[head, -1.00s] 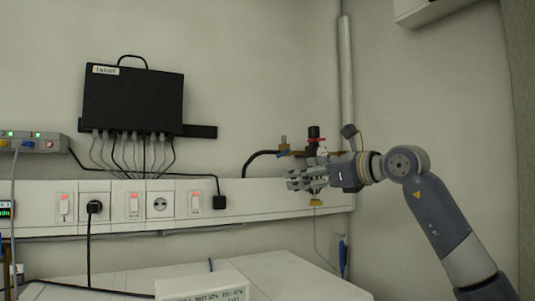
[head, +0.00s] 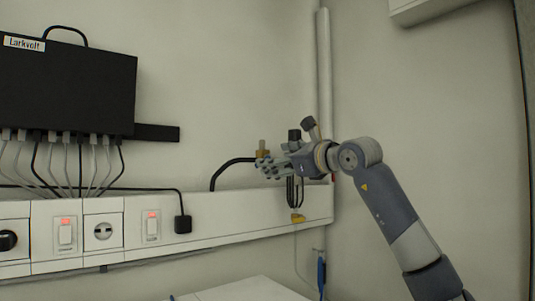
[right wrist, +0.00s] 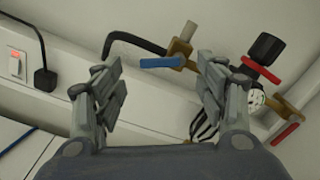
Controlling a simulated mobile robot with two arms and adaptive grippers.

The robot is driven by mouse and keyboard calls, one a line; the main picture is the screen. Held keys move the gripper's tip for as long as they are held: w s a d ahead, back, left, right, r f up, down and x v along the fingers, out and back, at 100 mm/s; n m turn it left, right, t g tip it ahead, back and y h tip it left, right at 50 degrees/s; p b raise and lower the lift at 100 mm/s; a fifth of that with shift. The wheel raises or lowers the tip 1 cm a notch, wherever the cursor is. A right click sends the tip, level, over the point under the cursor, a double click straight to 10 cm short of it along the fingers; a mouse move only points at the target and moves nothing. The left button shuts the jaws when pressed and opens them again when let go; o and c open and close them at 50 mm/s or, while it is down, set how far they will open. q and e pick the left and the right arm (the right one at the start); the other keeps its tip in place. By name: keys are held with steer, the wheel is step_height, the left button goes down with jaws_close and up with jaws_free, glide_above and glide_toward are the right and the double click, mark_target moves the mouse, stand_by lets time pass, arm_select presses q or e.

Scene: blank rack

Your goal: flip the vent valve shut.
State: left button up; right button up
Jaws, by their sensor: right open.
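A brass pipe assembly with small valves is on the wall by the corner. In the right wrist view it has a blue lever (right wrist: 163,62), a red lever (right wrist: 261,70) by a black knob (right wrist: 268,46), and another red lever (right wrist: 285,132) lower right. I cannot tell which one is the vent valve. My right gripper (right wrist: 160,80) is open and empty, with the blue lever showing between and just beyond its fingertips. In the head view my right gripper (head: 270,167) covers most of the valves; the brass fitting (head: 262,149) and black knob (head: 294,136) show above it. My left gripper is out of view.
A white wall duct (head: 210,232) with switches and sockets runs below the valves. A black hose (head: 222,172) enters the assembly from the left. A black box (head: 70,90) with cables hangs at upper left. A white surface (head: 250,290) lies below.

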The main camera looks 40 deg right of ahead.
steer(key=w, duration=0.1)
steer(key=w+p, duration=0.1)
steer(key=w, duration=0.2)
steer(key=shift+w+d, duration=0.2)
steer(key=shift+d, duration=0.05)
steer(key=shift+c, duration=0.8)
steer(key=shift+s, duration=0.1)
steer(key=c, duration=0.9)
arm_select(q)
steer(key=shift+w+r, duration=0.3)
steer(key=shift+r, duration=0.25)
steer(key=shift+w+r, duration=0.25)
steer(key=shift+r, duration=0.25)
